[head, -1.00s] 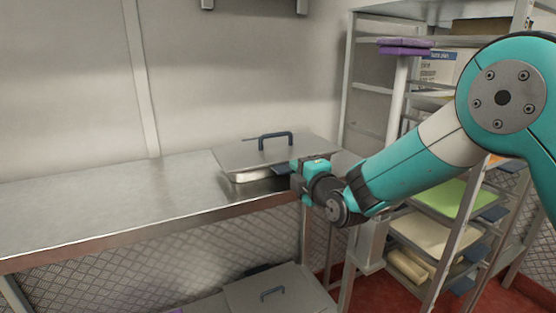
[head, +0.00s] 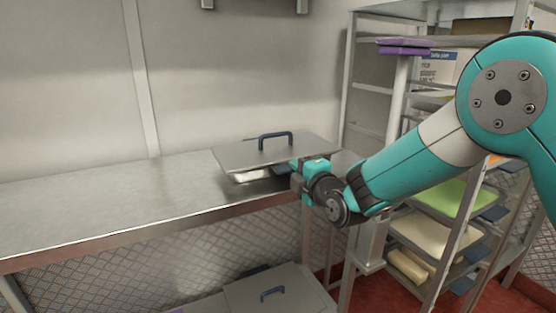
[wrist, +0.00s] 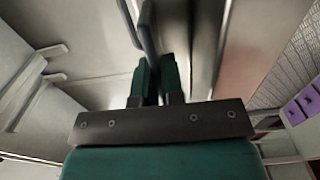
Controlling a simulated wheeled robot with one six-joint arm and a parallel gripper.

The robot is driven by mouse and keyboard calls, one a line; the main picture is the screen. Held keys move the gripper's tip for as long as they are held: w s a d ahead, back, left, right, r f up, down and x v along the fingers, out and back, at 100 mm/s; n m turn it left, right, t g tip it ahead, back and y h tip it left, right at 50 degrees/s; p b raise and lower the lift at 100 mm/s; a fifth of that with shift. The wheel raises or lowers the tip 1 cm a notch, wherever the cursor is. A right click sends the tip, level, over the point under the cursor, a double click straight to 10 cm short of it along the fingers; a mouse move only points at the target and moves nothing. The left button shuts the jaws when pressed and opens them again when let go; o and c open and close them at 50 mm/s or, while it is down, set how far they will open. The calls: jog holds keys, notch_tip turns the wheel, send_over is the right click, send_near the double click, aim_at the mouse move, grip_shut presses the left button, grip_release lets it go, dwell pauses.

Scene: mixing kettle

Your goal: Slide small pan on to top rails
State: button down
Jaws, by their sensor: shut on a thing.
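A flat grey pan or cover (head: 255,155) with a dark upright handle (head: 275,139) is at the right end of the steel table. A pale part (head: 250,176) and a dark gap show beneath its front edge. My gripper (head: 293,168) is at its front right corner, shut on a dark blue tab-like handle (head: 280,170). In the wrist view my green fingers (wrist: 155,75) are close together on a dark piece, and a dark bar (wrist: 148,25) shows beyond them. The fingers hide most of the grip. The rack (head: 352,80) with its rails stands to the right.
The steel table (head: 100,205) is clear to the left. A lidded grey container (head: 285,290) is low beneath it. The rack holds a purple item (head: 405,43) near the top, a white box (head: 440,68), and green (head: 450,198) and cream boards lower down.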

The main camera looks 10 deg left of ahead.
jog(key=shift+r+p, duration=0.9)
jog(key=shift+r, duration=1.8)
